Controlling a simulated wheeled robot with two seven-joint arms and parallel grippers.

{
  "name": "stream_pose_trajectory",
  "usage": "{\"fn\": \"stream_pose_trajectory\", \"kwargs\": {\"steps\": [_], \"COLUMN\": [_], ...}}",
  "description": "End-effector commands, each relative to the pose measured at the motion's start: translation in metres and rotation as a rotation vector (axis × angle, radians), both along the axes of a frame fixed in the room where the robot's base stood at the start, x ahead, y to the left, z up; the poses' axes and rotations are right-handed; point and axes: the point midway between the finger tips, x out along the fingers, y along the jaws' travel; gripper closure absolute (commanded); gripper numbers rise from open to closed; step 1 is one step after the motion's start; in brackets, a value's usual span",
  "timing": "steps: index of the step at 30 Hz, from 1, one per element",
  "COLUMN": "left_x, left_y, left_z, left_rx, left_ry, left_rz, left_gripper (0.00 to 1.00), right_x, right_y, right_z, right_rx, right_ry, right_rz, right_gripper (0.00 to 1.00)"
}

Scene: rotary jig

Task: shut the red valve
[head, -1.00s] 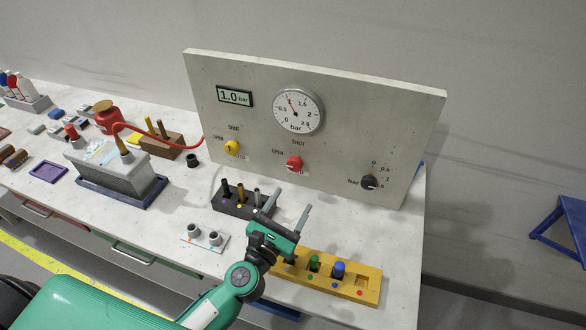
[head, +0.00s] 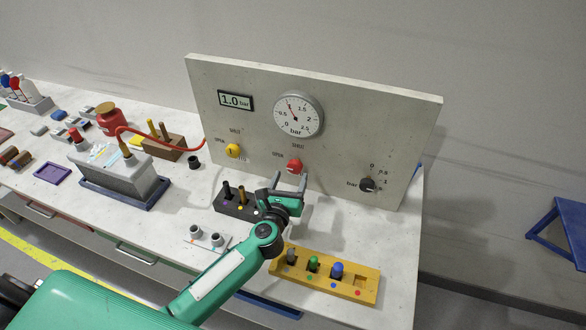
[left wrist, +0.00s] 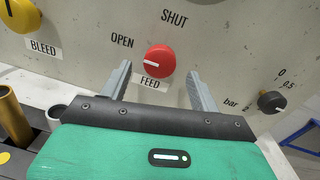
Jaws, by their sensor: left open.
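The red valve (head: 295,166) is a round knob on the upright grey panel, labelled FEED. In the left wrist view the red knob (left wrist: 159,60) has a white mark on its left side, pointing left, with OPEN at its upper left and SHUT above. My left gripper (head: 289,181) is open just in front of and below the knob. In the left wrist view its two fingers (left wrist: 158,76) appear on either side of the knob, with nothing between them gripped. Whether the fingertips reach the knob's depth is unclear. My right gripper is out of view.
A yellow knob (head: 232,150) labelled BLEED is left of the red one, a black knob (head: 368,185) right. The dial (head: 297,114) and display (head: 235,100), reading 1.0 bar, are above. A dark peg block (head: 232,207) and yellow block (head: 350,288) stand near my arm.

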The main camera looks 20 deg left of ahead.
Motion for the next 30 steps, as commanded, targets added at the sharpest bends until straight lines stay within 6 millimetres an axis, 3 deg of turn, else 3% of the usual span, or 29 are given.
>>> {"fn": "stream_pose_trajectory", "kwargs": {"steps": [7, 19, 20, 26, 30], "left_x": [0.029, 0.036, 0.036, 0.035, 0.035], "left_y": [0.0, 0.001, 0.001, 0.001, 0.001], "left_z": [0.001, 0.0, 0.0, 0.0, 0.0], "left_rx": [0.002, 0.001, 0.001, 0.001, 0.003], "left_ry": [0.0, 0.001, 0.001, 0.0, 0.0], "left_rz": [-0.002, -0.001, -0.001, -0.001, -0.001], "left_gripper": [0.37, 0.37, 0.39, 0.78, 0.82], "right_x": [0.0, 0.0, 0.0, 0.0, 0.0], "right_y": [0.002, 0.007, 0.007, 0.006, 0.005], "right_z": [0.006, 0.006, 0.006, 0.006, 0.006], "right_rx": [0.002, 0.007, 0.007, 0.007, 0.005], "right_ry": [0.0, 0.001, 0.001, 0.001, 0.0], "right_rz": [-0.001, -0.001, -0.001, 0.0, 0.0], "right_gripper": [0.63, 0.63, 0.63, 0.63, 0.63]}}
